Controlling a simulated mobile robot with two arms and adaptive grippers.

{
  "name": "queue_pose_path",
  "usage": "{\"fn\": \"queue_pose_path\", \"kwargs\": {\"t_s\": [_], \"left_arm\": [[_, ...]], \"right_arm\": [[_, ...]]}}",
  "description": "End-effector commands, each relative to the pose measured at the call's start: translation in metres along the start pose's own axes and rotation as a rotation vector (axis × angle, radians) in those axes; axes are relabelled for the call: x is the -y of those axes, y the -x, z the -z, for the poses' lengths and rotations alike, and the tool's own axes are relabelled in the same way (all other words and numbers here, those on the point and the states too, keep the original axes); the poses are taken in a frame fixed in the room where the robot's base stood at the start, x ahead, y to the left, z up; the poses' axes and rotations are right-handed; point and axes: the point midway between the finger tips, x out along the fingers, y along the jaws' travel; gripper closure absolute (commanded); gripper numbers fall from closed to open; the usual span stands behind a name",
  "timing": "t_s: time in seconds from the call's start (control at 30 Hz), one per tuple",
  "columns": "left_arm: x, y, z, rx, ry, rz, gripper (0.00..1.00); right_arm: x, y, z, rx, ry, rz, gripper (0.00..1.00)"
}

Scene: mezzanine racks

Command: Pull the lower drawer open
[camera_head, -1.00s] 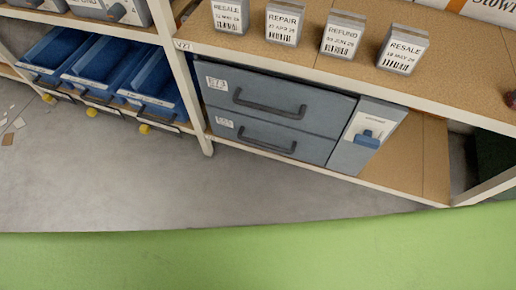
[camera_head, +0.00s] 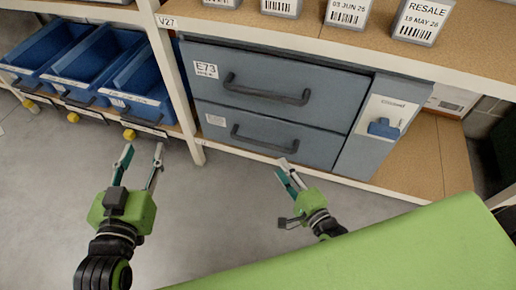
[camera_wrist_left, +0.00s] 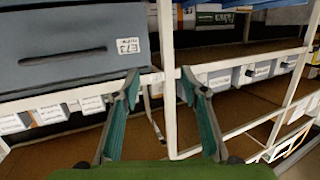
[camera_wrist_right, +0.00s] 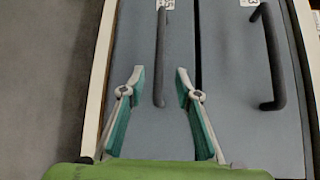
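The lower drawer (camera_head: 263,141) is a grey front with a dark bar handle (camera_head: 265,138), shut and flush in its cabinet under the upper drawer (camera_head: 270,88). In the right wrist view the lower drawer (camera_wrist_right: 128,40) is on the left, its handle (camera_wrist_right: 160,45) upright in the picture. My right gripper (camera_head: 288,166) is open and empty, just below the right end of that handle. In the right wrist view its fingers (camera_wrist_right: 160,82) lie on either side of the handle's line; contact is not visible. My left gripper (camera_head: 143,153) is open and empty over the floor.
A rack post (camera_head: 180,90) stands left of the cabinet, with blue bins (camera_head: 92,62) beyond it. A narrow grey panel with a blue latch (camera_head: 383,127) is right of the drawers. Boxes line the shelf above. The grey floor (camera_head: 215,210) before the drawers is clear.

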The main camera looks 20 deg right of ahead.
Motion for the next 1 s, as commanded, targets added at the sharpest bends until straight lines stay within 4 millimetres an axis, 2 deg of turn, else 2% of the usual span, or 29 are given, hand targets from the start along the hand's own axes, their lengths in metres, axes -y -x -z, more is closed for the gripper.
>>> {"fn": "queue_pose_path", "kwargs": {"t_s": [0.17,0.47,0.8,1.0], "left_arm": [[-0.003,-0.002,0.023,-0.11,0.001,-0.007,0.6],[-0.011,0.009,0.084,-0.409,0.008,-0.023,0.6],[-0.018,0.045,0.143,-0.739,0.021,-0.041,0.6],[-0.019,0.066,0.163,-0.869,0.027,-0.047,0.6]], "right_arm": [[0.0,-0.022,0.0,-0.001,0.0,0.003,0.7],[-0.001,-0.069,0.0,0.0,0.002,0.0,0.7],[-0.002,-0.114,0.0,0.0,0.003,-0.002,0.7],[-0.001,-0.13,0.0,0.0,0.004,-0.002,0.7]]}}
